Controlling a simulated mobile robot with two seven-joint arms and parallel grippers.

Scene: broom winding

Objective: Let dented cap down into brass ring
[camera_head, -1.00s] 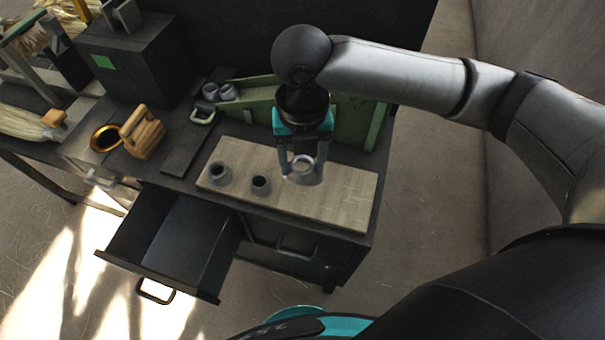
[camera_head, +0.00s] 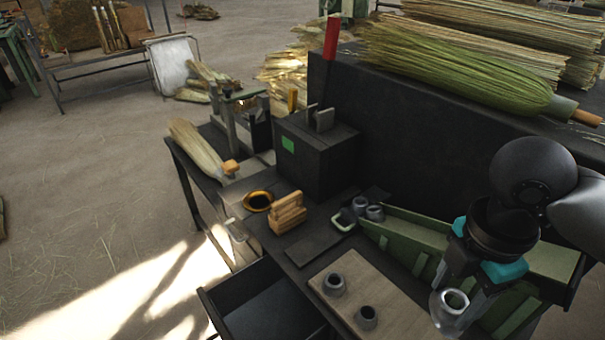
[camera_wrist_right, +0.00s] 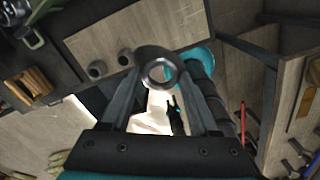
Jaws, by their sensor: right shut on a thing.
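My right gripper (camera_head: 456,292) is shut on a grey metal cap (camera_head: 449,312), with a finger on each side. The held cap shows as a flared ring with a round opening in the right wrist view (camera_wrist_right: 159,69). Any dent is too small to make out. It is held at the right end of the pale board. The brass ring (camera_head: 247,202) lies at the left of the bench, around a dark centre, well to the left of my gripper. My left gripper is in neither view.
Two grey caps (camera_head: 334,284) (camera_head: 367,318) stand on the pale board (camera_head: 350,267). A wooden block (camera_head: 288,212) stands beside the brass ring. Two more grey pieces (camera_head: 361,205) (camera_head: 375,213) sit by the green rack (camera_head: 430,240). A black box (camera_head: 317,150) stands behind; an open drawer (camera_head: 262,305) juts out in front.

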